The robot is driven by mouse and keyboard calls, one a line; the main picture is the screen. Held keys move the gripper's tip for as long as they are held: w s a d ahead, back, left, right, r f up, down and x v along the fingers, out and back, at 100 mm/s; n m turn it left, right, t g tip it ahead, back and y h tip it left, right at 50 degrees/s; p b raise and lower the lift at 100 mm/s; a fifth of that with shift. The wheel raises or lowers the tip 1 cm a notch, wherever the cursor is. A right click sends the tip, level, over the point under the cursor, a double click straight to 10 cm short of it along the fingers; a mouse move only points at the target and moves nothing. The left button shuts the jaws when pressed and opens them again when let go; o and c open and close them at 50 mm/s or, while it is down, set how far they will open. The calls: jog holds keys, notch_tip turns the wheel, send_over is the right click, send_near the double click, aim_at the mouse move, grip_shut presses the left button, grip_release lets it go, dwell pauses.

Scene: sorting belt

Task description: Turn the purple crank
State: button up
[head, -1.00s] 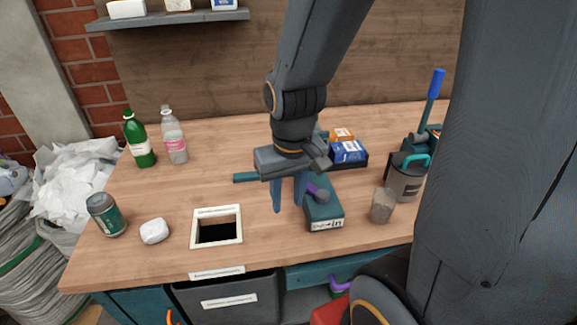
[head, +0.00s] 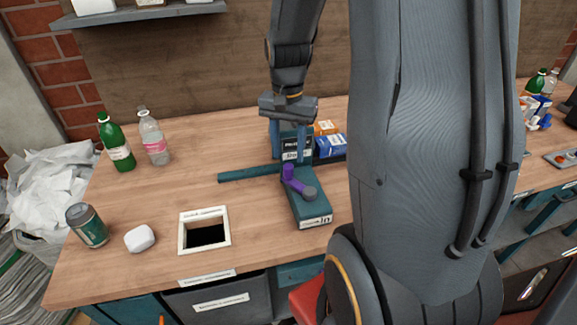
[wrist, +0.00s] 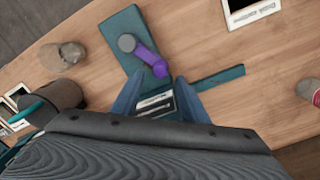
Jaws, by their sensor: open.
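The purple crank (head: 297,184) sits on a teal box (head: 313,208) with an "In" label on its front. Its grey hub is at the near right and its purple handle points to the back left. In the wrist view the crank (wrist: 146,54) lies just beyond my fingertips, its handle end nearest them. My gripper (head: 288,156) is open and empty, its blue fingers apart and pointing down, at the back side of the handle. In the wrist view my gripper (wrist: 158,88) has the handle end roughly in line with the gap between the fingers. I cannot tell whether they touch.
A teal bar (head: 248,173) extends left from the box. Blue and orange boxes (head: 331,146) stand behind it at right. A white-framed hole (head: 182,233), white lump (head: 139,238), can (head: 87,225) and bottles (head: 117,145) are at left. A brown lump (wrist: 62,57) is near the box.

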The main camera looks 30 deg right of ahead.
aim_at(288, 165)
jog(key=shift+f+p, duration=0.55)
jog(key=shift+f, duration=2.6)
grip_shut()
